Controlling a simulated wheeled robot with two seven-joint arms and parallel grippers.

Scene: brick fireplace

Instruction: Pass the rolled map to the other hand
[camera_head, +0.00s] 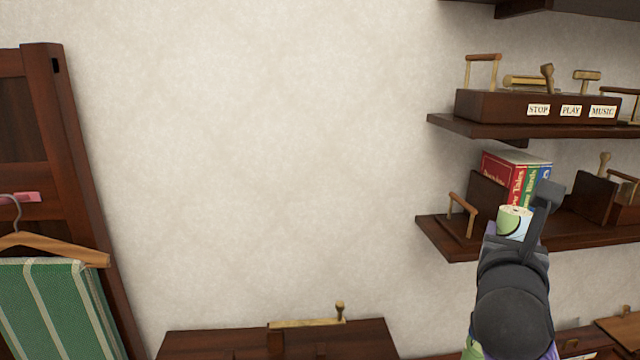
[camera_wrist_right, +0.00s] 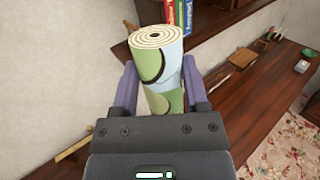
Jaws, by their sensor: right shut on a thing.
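The rolled map (camera_wrist_right: 160,65) is a pale green and light blue roll with dark curved lines and a spiral end. In the right wrist view it stands between the two purple fingers of my right gripper (camera_wrist_right: 163,88), which is shut on it. In the head view the top of the map (camera_head: 513,221) shows beside my dark right gripper (camera_head: 522,232), in front of the lower wall shelf. The rest of the map is hidden behind my wrist and arm there. My left gripper is not in either view.
The lower shelf (camera_head: 447,238) holds several books (camera_head: 517,178) and wooden items. The upper shelf (camera_head: 445,126) holds a box labelled STOP, PLAY, MUSIC (camera_head: 500,107). A dark cabinet (camera_head: 365,340) stands below. A hanger with green striped cloth (camera_head: 55,305) is at left. Bare wall fills the middle.

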